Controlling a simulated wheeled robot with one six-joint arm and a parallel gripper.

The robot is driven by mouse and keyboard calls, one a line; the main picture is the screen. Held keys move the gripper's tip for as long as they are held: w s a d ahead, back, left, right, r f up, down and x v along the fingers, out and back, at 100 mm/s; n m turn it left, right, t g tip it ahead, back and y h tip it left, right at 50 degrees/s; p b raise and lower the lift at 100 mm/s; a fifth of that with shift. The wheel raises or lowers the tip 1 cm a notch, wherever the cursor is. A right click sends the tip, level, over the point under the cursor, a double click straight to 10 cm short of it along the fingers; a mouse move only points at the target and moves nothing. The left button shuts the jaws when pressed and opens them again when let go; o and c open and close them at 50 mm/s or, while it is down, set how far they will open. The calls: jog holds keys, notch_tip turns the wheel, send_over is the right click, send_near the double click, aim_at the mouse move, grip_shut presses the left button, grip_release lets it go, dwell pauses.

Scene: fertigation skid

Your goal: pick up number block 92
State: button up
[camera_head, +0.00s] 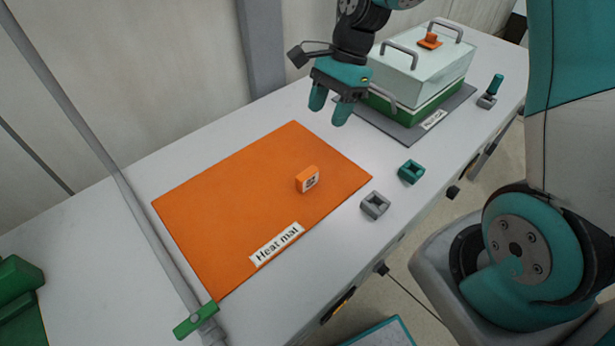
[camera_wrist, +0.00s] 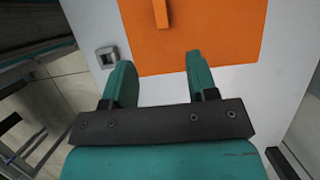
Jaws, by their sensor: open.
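An orange block (camera_head: 307,179) with a pale marked face stands on the orange heat mat (camera_head: 215,195); its number is too small to read surely. My gripper (camera_head: 329,112) is open and empty, above the table beyond the mat's far right edge, up and to the right of the block. In the wrist view the open fingers of my gripper (camera_wrist: 159,80) point toward the mat (camera_wrist: 215,35), and the block (camera_wrist: 161,14) shows at the top edge, ahead of the fingers and apart from them.
A grey square holder (camera_head: 375,205) and a teal one (camera_head: 411,172) sit right of the mat. A lidded box (camera_head: 425,65) stands on a dark mat at the back right. A grey pole with a green clamp (camera_head: 195,320) crosses the left side. The heat mat is otherwise clear.

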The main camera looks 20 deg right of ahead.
send_near(308, 172)
jog(key=x, duration=0.5)
jog(key=shift+s+a, duration=0.15)
jog(key=shift+a, duration=0.25)
jog(key=shift+d+p+x, duration=0.15)
jog(key=shift+p+x, duration=0.15)
jog(key=shift+x, duration=1.05)
jog(key=shift+d+p+x, duration=0.15)
jog(key=shift+p+x, duration=0.15)
jog(key=shift+x, duration=1.05)
jog(key=shift+f, duration=0.1)
grip_shut()
